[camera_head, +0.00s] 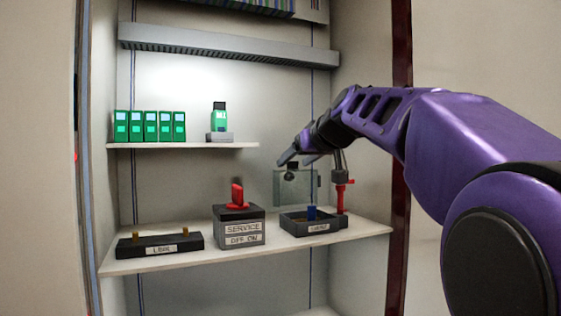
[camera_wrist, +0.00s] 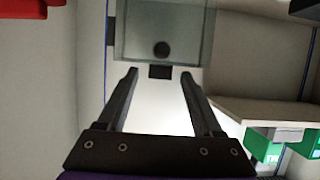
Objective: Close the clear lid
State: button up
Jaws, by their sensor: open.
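The clear lid (camera_head: 296,188) stands raised, roughly upright, above the back of a small dark open box (camera_head: 312,227) with a label on its front. A blue block (camera_head: 312,212) shows inside the box. In the wrist view the lid (camera_wrist: 185,30) is a see-through panel with a round dark knob (camera_wrist: 161,49) and a dark tab at its edge. My gripper (camera_head: 294,160) is open and empty, just above the lid's upper edge in the head view. In the wrist view the fingers of my gripper (camera_wrist: 159,75) spread either side of the tab; I cannot tell whether they touch anything.
A red-handled post (camera_head: 343,196) stands right of the box. A grey service box with a red switch (camera_head: 238,196) and a low black block with brass posts (camera_head: 160,245) stand left. The upper shelf (camera_head: 190,146) holds several green modules (camera_head: 150,126) and a separate green one (camera_head: 219,120).

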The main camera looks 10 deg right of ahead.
grip_shut()
dwell(1.4)
